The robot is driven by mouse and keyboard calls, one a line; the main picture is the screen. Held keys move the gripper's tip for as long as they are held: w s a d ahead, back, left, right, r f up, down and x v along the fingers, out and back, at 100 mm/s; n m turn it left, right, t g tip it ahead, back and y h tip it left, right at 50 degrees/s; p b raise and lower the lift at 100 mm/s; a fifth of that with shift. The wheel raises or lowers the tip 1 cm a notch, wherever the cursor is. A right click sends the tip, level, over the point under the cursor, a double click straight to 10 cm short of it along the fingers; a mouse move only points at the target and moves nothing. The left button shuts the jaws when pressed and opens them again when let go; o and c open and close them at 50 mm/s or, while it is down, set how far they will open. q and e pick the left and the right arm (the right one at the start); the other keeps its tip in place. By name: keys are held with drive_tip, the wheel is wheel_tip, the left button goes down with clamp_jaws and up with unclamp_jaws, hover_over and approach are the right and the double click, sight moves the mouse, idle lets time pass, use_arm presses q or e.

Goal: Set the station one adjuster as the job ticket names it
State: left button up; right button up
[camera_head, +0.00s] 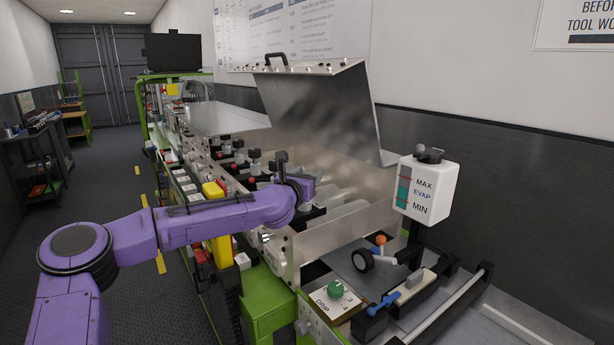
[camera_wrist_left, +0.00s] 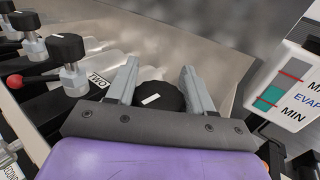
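In the left wrist view, a black round adjuster knob (camera_wrist_left: 160,97) with a white pointer mark sits between the fingers of my left gripper (camera_wrist_left: 159,68). The fingers stand apart, one on each side of the knob, and I see no clear grip on it. The gripper body hides the knob's near side and any label below it. To its left is another black-topped adjuster (camera_wrist_left: 68,50) beside a label reading TWO (camera_wrist_left: 98,80). In the head view, my purple left wrist (camera_head: 290,200) hangs over the near end of the adjuster row, hiding the fingers. My right gripper is out of view.
A white EVAP gauge (camera_head: 427,190) stands on a post at the right. A raised metal cover (camera_head: 320,105) stands behind the row. Floor aisle (camera_head: 110,190) is clear at left.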

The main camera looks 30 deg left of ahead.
use_arm(q)
drive_tip(key=shift+c, duration=1.2)
drive_tip(key=n+y+b, duration=0.1)
drive_tip(key=b, duration=0.1)
drive_tip(key=y+b, duration=0.1)
drive_tip(key=shift+a+f+n+g+y+b, duration=0.1)
drive_tip(key=shift+f+n+g+y+b, duration=0.2)
drive_tip(key=shift+n+y+b, duration=0.1)
drive_tip(key=shift+r+n+g+y+b, duration=0.3)
drive_tip(key=shift+n+y, duration=0.2)
drive_tip(key=shift+y, duration=0.2)
drive_tip(key=shift+a, duration=0.1)
drive_tip(key=o, duration=1)
